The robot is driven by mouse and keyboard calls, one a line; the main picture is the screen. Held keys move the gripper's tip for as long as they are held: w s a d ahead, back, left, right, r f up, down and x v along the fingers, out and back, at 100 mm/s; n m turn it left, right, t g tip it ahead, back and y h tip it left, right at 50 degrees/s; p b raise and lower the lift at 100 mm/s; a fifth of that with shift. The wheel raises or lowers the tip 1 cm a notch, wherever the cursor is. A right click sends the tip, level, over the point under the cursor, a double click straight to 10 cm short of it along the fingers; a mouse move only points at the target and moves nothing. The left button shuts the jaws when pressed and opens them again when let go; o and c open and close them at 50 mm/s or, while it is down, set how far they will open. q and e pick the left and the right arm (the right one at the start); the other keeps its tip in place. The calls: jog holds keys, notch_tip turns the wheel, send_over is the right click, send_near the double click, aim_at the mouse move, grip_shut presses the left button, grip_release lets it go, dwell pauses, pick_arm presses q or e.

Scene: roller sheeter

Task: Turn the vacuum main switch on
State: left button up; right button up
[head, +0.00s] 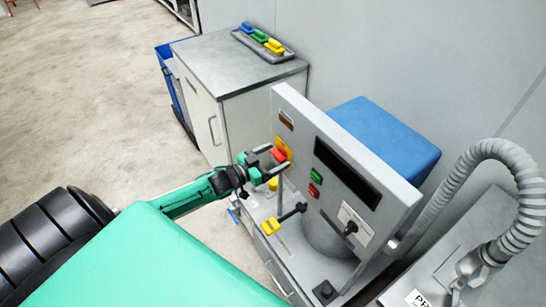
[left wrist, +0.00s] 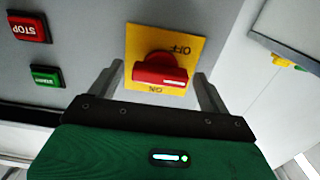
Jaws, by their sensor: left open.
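The vacuum main switch is a red rotary knob (left wrist: 160,72) on a yellow plate (left wrist: 186,36) marked OFF and ON. In the left wrist view the lettering is upside down, with OFF above the knob and ON below it. The knob's grip bar lies roughly level there. In the head view the knob (head: 278,154) is at the left edge of the grey control panel, partly covered by my gripper. My left gripper (head: 271,160) is open in front of it, one finger on each side of the knob. I cannot tell whether they touch it. My right gripper is out of view.
The panel (head: 318,150) also carries green (head: 316,175) and red (head: 313,191) push buttons, a dark display (head: 346,172) and a black switch (head: 350,228). A yellow-ended lever (head: 272,226) projects below. A cabinet (head: 225,70) stands behind; a grey hose (head: 500,170) is right.

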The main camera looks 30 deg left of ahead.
pick_arm(q)
jog(key=shift+c, duration=0.4)
jog(key=c, duration=0.9)
